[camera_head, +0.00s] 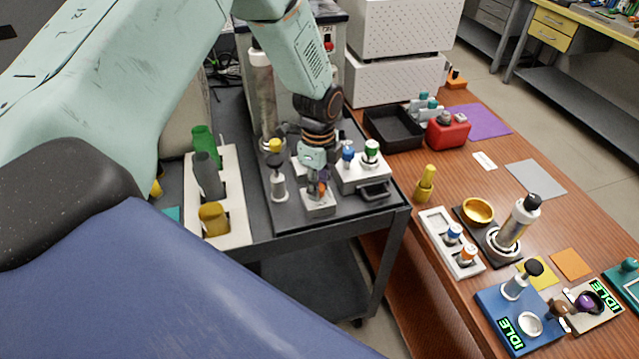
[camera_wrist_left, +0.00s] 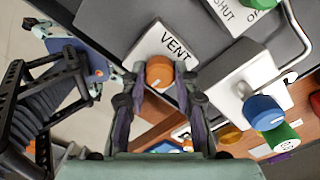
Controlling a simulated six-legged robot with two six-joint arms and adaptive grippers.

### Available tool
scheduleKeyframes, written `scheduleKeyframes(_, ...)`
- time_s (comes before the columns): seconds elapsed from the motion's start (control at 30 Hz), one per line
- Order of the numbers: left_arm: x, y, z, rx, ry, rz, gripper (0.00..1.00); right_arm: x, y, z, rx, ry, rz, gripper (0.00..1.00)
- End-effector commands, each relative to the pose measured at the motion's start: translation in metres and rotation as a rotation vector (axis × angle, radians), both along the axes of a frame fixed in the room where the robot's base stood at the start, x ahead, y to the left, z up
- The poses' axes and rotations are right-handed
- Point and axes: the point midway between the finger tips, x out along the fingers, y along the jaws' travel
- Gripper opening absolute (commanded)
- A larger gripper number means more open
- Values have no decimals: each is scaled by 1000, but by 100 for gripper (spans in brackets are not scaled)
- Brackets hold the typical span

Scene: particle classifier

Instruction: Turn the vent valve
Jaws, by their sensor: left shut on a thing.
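The vent valve is a small light block labelled VENT (camera_wrist_left: 172,48) with an orange knob (camera_wrist_left: 159,72) in the left wrist view. In the head view its block (camera_head: 320,207) stands near the front edge of the cart's dark top. My left gripper (camera_head: 318,184) points down over the block. In the wrist view its two fingers (camera_wrist_left: 160,92) lie on both sides of the orange knob and are shut on it. The fingers cover most of the knob in the head view. I cannot make out my right gripper in either view.
Beside the vent block is a light block with a blue knob (camera_head: 347,154) and a green knob (camera_head: 371,148). A white rack (camera_head: 232,190) holds bottles. The wooden table (camera_head: 437,180) to the right carries several items.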

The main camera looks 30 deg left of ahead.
Motion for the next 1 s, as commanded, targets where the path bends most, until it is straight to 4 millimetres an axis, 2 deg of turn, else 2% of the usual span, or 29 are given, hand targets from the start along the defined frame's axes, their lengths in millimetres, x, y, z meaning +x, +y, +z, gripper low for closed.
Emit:
scheduleKeyframes(0.03, 4, 2, 3, 3, -10, -4, 0, 0, 0, 0, 0, 0, 0, 0)
scheduleKeyframes(0.07, 4, 2, 3, 3, -10, -4, 30, 0, 0, 0, 0, 0, 0, 0)
scheduleKeyframes(0.33, 3, 1, 2, 1, -7, -2, 52, 0, 0, 0, 0, 0, 0, 0)
scheduleKeyframes(0.6, 2, 0, 1, 1, -4, -1, 52, 0, 0, 0, 0, 0, 0, 0)
scheduleKeyframes(0.73, 2, 0, 9, 0, -5, 0, 52, 0, 0, 0, 0, 0, 0, 0)
scheduleKeyframes(0.87, 3, 0, 31, 1, -9, -1, 52, 0, 0, 0, 0, 0, 0, 0)
scheduleKeyframes(1.0, 3, 0, 61, 1, -9, 0, 52, 0, 0, 0, 0, 0, 0, 0)
